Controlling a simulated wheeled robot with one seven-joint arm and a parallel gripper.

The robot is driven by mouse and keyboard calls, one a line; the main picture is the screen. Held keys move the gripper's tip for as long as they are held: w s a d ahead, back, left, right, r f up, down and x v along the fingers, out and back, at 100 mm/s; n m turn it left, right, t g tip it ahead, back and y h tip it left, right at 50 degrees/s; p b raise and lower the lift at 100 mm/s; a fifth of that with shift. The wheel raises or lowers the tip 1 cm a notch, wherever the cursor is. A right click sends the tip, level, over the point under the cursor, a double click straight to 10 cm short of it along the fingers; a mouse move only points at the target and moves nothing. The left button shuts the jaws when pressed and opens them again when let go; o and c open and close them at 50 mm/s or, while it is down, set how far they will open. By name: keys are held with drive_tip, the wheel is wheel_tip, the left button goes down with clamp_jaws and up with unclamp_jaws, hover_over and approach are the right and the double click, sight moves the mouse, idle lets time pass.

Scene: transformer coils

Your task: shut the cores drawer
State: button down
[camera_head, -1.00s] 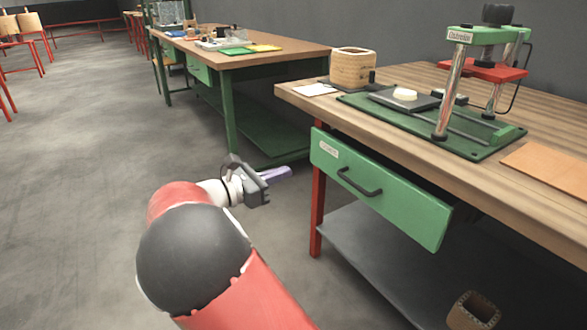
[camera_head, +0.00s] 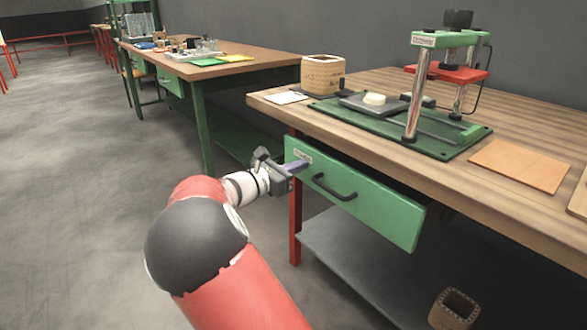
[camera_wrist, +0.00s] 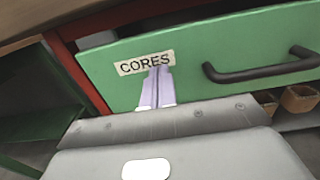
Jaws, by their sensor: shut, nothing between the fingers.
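The cores drawer (camera_head: 375,208) is a green front with a black bar handle (camera_head: 334,188) under the wooden bench. It stands out a little from the bench frame, so it is partly open. In the wrist view its front (camera_wrist: 215,50) fills the upper middle, with the CORES label (camera_wrist: 146,63) left of the handle (camera_wrist: 262,70).
A green press (camera_head: 430,90) and a wooden coil block (camera_head: 322,74) stand on the bench top (camera_head: 395,80). A grey lower shelf (camera_head: 340,255) holds a brown hollow core (camera_head: 453,309). Open floor (camera_head: 90,200) lies left.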

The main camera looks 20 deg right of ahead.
drive_tip(key=p+x, duration=0.1)
drive_tip(key=x, duration=0.8)
drive_tip(key=shift+a, duration=0.1)
